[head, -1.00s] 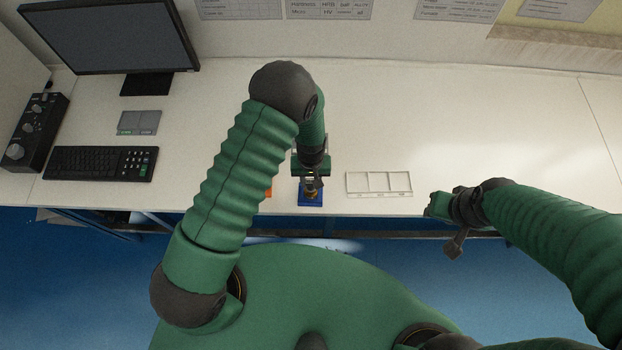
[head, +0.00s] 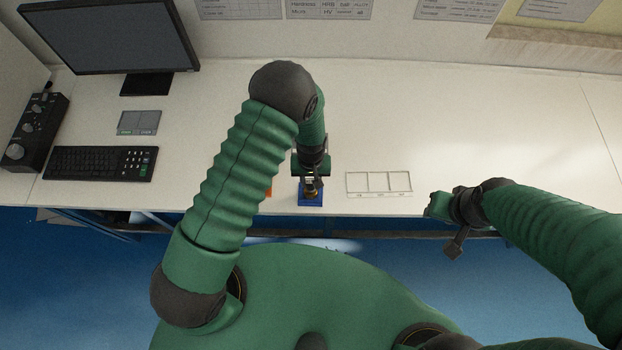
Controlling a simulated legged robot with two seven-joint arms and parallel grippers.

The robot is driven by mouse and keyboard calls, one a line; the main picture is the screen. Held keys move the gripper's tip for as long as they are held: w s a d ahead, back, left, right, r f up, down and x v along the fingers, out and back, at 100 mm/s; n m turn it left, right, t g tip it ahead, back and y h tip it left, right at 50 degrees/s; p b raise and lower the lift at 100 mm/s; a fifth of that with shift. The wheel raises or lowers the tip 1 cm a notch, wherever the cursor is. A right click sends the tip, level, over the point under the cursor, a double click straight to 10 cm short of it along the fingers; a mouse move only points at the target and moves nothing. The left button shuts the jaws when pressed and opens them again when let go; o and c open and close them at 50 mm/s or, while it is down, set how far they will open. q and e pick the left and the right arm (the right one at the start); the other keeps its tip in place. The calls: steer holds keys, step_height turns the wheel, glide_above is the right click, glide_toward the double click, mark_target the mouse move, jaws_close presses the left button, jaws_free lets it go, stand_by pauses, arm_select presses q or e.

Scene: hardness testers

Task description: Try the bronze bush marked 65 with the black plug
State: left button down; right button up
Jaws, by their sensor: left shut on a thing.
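My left gripper (head: 311,177) points down over a small blue block (head: 311,203) near the table's front edge. It is shut on a small dark thing that I take to be the black plug, mostly hidden by the fingers. A small bronze-yellow bush (head: 311,192) shows on the blue block, directly under the gripper. I cannot read a mark on it, nor tell whether the plug touches it or is inside it. My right gripper (head: 432,205) hangs at the front edge on the right, apart from these things; its fingers are too unclear to judge.
A white tray (head: 378,193) with three compartments lies right of the blue block and looks empty. An orange thing (head: 268,192) shows partly behind my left arm. A keyboard (head: 101,163), a monitor (head: 115,40) and a black control box (head: 36,132) stand left. The table's right is clear.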

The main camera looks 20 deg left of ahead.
arm_select(q)
steer(key=shift+r+p, duration=0.35)
steer(key=shift+r, duration=0.25)
stand_by(1.0)
steer(key=shift+r+p, duration=1.55)
steer(key=shift+r, duration=0.45)
